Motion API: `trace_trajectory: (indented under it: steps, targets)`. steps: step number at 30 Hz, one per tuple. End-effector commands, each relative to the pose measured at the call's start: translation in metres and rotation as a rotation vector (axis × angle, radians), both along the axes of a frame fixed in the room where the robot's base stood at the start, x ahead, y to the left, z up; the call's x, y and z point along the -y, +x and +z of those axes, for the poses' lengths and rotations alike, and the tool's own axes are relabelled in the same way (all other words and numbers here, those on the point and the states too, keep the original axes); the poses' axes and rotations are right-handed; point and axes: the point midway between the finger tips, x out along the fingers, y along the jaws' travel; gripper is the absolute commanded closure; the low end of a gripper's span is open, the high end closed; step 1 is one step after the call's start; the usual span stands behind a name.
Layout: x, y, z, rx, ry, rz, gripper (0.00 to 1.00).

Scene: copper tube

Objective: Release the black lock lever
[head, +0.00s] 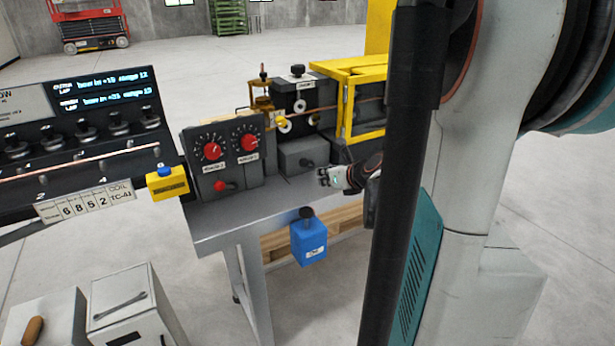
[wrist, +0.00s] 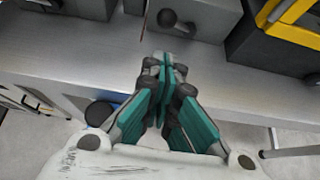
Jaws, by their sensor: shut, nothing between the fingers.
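A black ball-ended lever (head: 307,162) is on the front of a grey box on the bench. In the wrist view this lever (wrist: 167,18) is just beyond my fingertips, at the top. A second black knob (head: 307,212) tops a blue box at the bench's front edge. In the wrist view that knob (wrist: 98,113) is left of my fingers. I cannot tell for sure which is the lock lever. My gripper (head: 326,177) is shut and empty over the bench's front part. In the wrist view its fingertips (wrist: 163,66) meet, apart from both knobs.
A dark panel with red dials (head: 212,152) stands left on the bench (head: 222,222). A yellow guard frame (head: 347,105) and copper tube are behind my gripper. The blue box (head: 309,240) hangs at the front edge. Bare bench lies between the panel and my gripper.

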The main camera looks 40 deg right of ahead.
Motion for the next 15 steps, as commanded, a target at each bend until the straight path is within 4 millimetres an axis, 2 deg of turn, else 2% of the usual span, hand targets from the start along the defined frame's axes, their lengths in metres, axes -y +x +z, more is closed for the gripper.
trace_trajectory:
  steps: [10, 15]
  targets:
    - [0.0, 0.001, -0.001, 0.0, 0.0, 0.001, 1.0]
    - [0.002, 0.015, -0.01, -0.001, -0.001, 0.004, 1.0]
